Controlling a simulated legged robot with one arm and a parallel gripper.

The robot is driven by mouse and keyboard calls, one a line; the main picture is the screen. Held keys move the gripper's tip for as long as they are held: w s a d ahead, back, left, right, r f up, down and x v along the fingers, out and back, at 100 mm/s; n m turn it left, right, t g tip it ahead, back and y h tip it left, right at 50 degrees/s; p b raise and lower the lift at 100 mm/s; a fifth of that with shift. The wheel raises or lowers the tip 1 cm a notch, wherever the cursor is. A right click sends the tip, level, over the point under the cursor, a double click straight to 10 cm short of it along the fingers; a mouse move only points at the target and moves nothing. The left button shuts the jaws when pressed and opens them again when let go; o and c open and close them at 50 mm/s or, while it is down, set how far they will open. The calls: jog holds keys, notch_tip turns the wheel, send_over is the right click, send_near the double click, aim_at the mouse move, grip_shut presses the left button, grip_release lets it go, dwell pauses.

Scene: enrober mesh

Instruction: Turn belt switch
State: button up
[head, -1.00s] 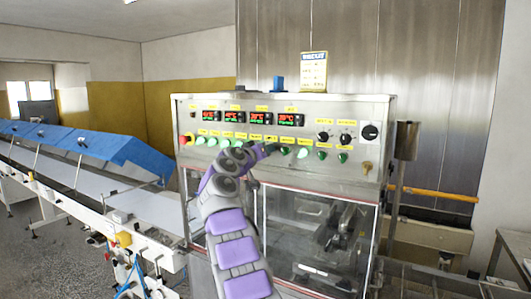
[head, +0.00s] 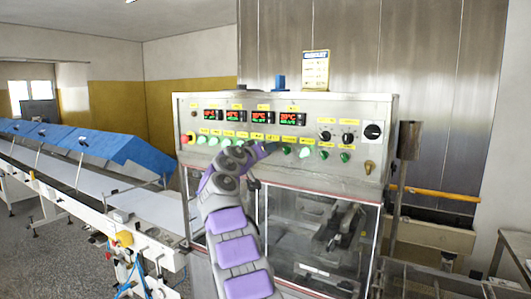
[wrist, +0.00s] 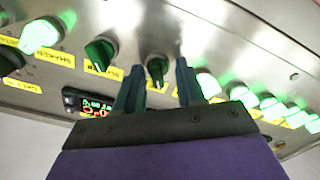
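The steel control panel (head: 284,125) carries a row of small rotary switches with yellow labels. In the wrist view, which shows the panel upside down, my gripper (wrist: 158,78) is open. Its two dark fingers stand on either side of an unlit dark switch knob (wrist: 157,67); I cannot tell whether they touch it. A dark green knob (wrist: 102,52) and a lit green knob (wrist: 42,36) lie to its left, and several lit green knobs lie to its right. In the head view my gripper (head: 268,147) is at the panel and hides this knob. I cannot read which label says belt.
Red displays (head: 292,118) sit above the switches. Below is a glazed cabinet (head: 320,235); a conveyor (head: 150,207) runs left.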

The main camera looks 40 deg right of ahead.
jog(key=b+v, duration=0.4)
jog(key=v, duration=1.3)
jog(key=shift+a, duration=0.15)
